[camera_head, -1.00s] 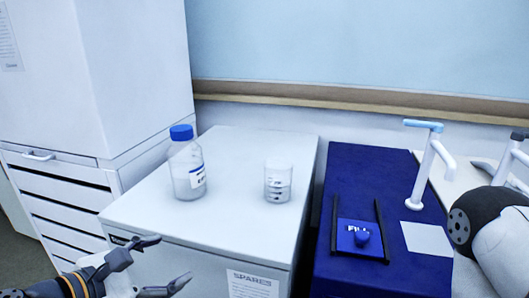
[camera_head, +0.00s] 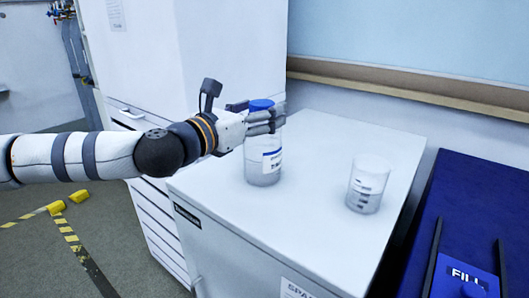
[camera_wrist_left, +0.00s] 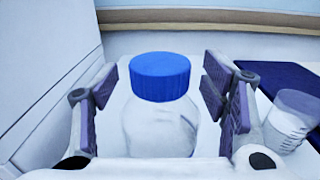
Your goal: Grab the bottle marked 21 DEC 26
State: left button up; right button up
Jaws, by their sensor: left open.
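A clear bottle (camera_head: 264,165) with a blue cap (camera_head: 261,105) and a white and blue label stands upright on the white cabinet top. The label's writing is too small to read. My left gripper (camera_head: 266,118) is at the bottle's upper part, just under the cap. In the left wrist view the bottle (camera_wrist_left: 160,128) stands between the two open fingers (camera_wrist_left: 160,100), with a gap visible on each side. Part of the bottle's neck is hidden by the fingers in the head view. My right gripper is not in view.
A clear graduated beaker (camera_head: 367,185) stands to the right on the same cabinet top (camera_head: 310,230). A tall white cabinet (camera_head: 215,50) rises behind on the left. A blue surface (camera_head: 485,200) with a FILL fixture (camera_head: 466,279) is at the right.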

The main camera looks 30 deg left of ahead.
pick_arm(q)
jog(key=shift+w, duration=0.6)
jog(key=shift+s, duration=0.1)
grip_shut()
